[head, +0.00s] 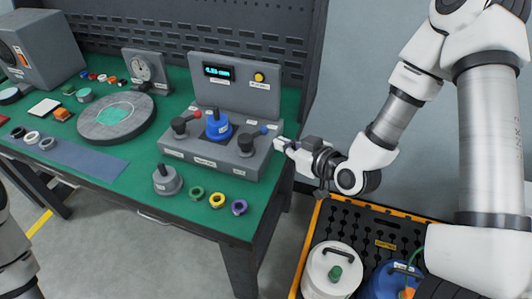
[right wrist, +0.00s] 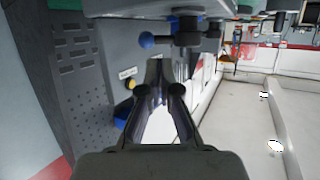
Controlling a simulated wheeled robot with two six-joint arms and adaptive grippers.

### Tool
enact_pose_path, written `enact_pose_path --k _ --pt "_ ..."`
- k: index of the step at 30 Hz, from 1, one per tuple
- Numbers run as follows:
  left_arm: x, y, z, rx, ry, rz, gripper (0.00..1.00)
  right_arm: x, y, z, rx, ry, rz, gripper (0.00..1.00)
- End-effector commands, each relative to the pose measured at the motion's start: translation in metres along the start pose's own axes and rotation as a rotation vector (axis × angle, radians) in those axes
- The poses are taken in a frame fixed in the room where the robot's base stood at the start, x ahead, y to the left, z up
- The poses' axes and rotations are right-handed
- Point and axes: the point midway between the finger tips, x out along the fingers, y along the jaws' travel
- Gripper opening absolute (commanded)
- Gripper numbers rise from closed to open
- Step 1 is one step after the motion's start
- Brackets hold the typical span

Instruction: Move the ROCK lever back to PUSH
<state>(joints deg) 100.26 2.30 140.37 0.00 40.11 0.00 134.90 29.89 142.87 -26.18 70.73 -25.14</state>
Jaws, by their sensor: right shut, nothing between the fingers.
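The test rig (head: 208,158) on the green table has two dark levers. The labels are too small to read, so I cannot tell which is ROCK. My left gripper is out of view.
A blue piece (head: 218,127) stands between the levers. A grey weight (head: 167,180) and green, yellow and purple rings (head: 217,200) lie in front of the rig. A round dark plate (head: 115,118) is left. A crate with canisters (head: 332,270) stands right below the table.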

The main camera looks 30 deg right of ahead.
Motion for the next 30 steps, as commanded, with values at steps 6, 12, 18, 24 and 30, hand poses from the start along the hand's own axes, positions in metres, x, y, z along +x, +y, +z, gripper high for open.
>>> enact_pose_path --k 6,12,18,24,30 --pt "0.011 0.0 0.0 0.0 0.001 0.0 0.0 0.037 -0.001 -0.001 -0.006 -0.002 0.0 0.0" --pt "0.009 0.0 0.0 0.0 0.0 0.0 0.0 0.064 0.0 -0.001 -0.001 -0.001 0.0 0.0" --pt "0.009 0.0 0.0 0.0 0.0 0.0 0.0 0.07 0.0 0.0 0.001 -0.001 0.001 0.0" --pt "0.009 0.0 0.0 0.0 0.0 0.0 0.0 0.07 0.0 0.0 0.001 0.0 0.001 0.0" --pt "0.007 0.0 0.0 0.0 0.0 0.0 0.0 0.07 0.001 -0.001 -0.003 0.0 -0.016 0.0"
